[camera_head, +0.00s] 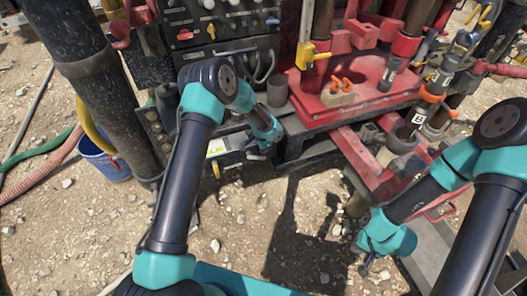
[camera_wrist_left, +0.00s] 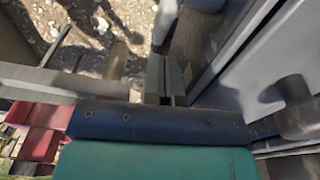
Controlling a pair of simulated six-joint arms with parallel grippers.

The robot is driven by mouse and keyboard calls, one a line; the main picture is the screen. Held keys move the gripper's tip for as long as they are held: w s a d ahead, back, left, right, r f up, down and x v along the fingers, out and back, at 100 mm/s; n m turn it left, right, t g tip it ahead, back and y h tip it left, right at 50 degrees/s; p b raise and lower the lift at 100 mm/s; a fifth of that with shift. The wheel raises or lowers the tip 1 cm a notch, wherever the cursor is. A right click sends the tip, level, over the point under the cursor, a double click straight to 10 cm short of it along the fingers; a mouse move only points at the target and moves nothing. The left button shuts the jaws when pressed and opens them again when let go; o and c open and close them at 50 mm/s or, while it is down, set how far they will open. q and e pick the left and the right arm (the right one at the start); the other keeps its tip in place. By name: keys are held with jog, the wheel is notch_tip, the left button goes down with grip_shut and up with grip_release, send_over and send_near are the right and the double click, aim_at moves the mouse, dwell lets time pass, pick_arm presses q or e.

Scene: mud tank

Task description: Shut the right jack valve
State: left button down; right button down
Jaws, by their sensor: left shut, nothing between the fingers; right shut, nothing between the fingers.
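I cannot tell for sure which part is the right jack valve. A control panel (camera_head: 220,30) with small levers stands at the top centre in the head view. Below it is a low box with a pale label (camera_head: 217,147) and yellow parts. My left gripper (camera_head: 262,152) is shut and empty beside this box, at its right end; I cannot tell whether it touches it. In the left wrist view its fingers (camera_wrist_left: 167,80) are close to grey metal parts, and no valve handle is clear. My right gripper (camera_head: 366,267) is shut and empty, low over the ground at the right.
A red platform (camera_head: 365,88) holds a beige block with orange handles (camera_head: 341,88). A thick dark pillar (camera_head: 95,85) and a blue bucket (camera_head: 103,158) are at the left. Hoses (camera_head: 40,165) lie on the gravel. Open gravel (camera_head: 235,225) lies in front.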

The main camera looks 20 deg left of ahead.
pick_arm(q)
notch_tip(320, 180, up, 12)
jog(key=d, duration=0.1)
jog(key=shift+w, duration=0.35)
pick_arm(e)
jog(key=shift+s+d, duration=0.1)
jog(key=shift+d, duration=0.1)
